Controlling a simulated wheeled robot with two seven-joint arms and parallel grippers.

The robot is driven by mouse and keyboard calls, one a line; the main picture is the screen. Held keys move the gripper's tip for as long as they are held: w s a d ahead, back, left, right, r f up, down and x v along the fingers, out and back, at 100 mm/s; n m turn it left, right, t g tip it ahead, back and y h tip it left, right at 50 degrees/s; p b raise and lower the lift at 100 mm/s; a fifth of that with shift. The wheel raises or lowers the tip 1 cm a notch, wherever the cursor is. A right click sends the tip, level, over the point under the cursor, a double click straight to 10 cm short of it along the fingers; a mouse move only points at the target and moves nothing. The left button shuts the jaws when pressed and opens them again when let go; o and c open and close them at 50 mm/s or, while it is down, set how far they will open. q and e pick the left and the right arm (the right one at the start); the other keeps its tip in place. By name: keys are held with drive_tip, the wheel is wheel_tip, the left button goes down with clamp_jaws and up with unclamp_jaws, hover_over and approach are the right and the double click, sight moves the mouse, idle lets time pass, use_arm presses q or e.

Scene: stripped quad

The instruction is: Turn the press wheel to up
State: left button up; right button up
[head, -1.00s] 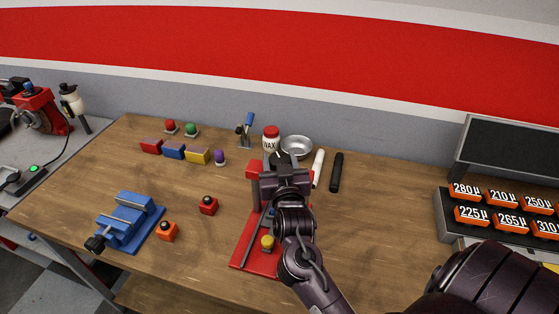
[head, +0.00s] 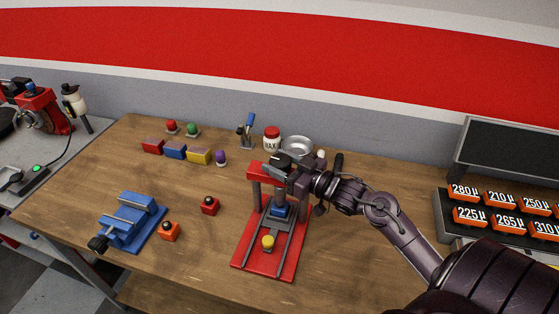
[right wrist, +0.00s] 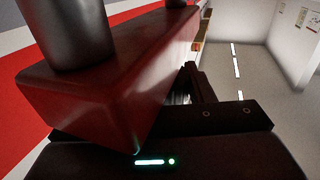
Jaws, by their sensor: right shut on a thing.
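The red press (head: 265,260) stands near the front middle of the bench in the head view, with upright posts, a red top beam and a blue block between the posts. My right gripper (head: 279,168) is at the top of the press, its arm coming in from the right. It is shut on the press wheel, which the fingers mostly hide, so its turn angle cannot be read. In the right wrist view, the red beam (right wrist: 95,90) and a dark round post (right wrist: 78,30) fill the left, close to the gripper (right wrist: 185,95). My left gripper is out of view.
A wax jar (head: 271,138) and a metal bowl (head: 297,146) stand behind the press. A blue vise (head: 130,222), an orange block (head: 170,231) and a red block (head: 210,206) lie to the left. The bench right of the press is mostly clear below my arm.

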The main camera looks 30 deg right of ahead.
drive_tip(key=n+g+y+b, duration=0.1)
drive_tip(key=n+g+y, duration=0.1)
drive_tip(key=n+y, duration=0.1)
drive_tip(key=shift+d+f+y, duration=0.1)
drive_tip(key=shift+y, duration=0.5)
drive_tip(key=n+g+y+b, duration=0.5)
drive_tip(key=n+g+b, duration=0.1)
drive_tip(key=b, duration=0.5)
drive_tip(key=shift+g+y, duration=0.4)
drive_tip(key=shift+g, duration=0.3)
drive_tip(key=n+g+b, duration=0.1)
drive_tip(key=b, duration=0.1)
drive_tip(key=n+g+y+b, duration=0.1)
drive_tip(key=g+b, duration=0.1)
drive_tip(key=n+g+b, duration=0.1)
drive_tip(key=b, duration=0.2)
drive_tip(key=shift+r+g, duration=0.25)
drive_tip(key=shift+g, duration=0.05)
drive_tip(key=o, duration=1)
drive_tip(key=shift+a, duration=0.2)
drive_tip(key=shift+s+d+f, duration=0.1)
drive_tip(key=shift+d, duration=0.1)
